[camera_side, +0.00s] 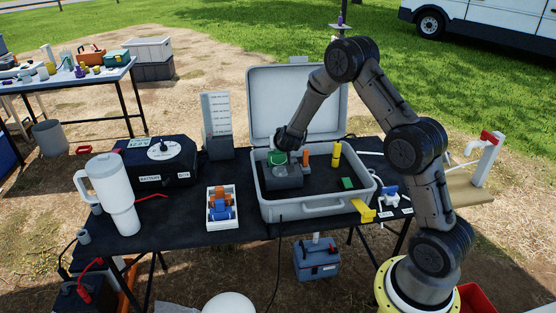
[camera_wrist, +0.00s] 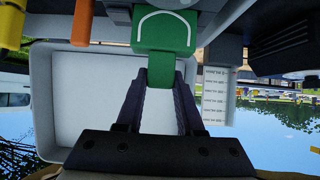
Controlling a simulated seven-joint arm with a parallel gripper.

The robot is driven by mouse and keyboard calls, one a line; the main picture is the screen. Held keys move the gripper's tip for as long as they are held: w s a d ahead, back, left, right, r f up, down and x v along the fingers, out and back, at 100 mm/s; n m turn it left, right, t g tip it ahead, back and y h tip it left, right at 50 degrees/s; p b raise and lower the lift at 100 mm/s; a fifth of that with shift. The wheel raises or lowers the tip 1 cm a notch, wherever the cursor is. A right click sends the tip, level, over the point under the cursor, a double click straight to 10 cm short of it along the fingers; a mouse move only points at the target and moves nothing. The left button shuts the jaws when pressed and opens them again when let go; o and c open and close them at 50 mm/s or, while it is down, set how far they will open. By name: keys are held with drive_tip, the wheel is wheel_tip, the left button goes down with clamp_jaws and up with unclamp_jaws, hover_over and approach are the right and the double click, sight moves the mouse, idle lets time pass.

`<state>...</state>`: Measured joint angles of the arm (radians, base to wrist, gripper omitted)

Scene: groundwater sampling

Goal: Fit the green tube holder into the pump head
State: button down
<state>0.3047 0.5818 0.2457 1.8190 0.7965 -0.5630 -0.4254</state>
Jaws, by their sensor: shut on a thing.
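The green tube holder (camera_wrist: 165,32), a block with a white arch mark, is between the fingertips of my gripper (camera_wrist: 162,78) in the wrist view. My gripper is shut on its narrow end. In the side view the green holder (camera_side: 276,158) is at the pump (camera_side: 283,178), a dark grey unit inside the open case, and my gripper (camera_side: 285,149) comes down on it from above. The holder is at the pump's upper left end. The pump head is mostly hidden, and I cannot tell whether the holder is seated in it.
The grey case (camera_side: 312,212) has its lid (camera_side: 270,100) raised behind. An orange cylinder (camera_side: 306,160), a yellow cylinder (camera_side: 336,154) and a small green block (camera_side: 347,183) are right of the pump.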

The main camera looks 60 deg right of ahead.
sight(279, 154)
drive_tip(key=shift+f, duration=2.15)
drive_tip(key=shift+f, duration=0.1)
drive_tip(key=c, duration=0.5)
unclamp_jaws()
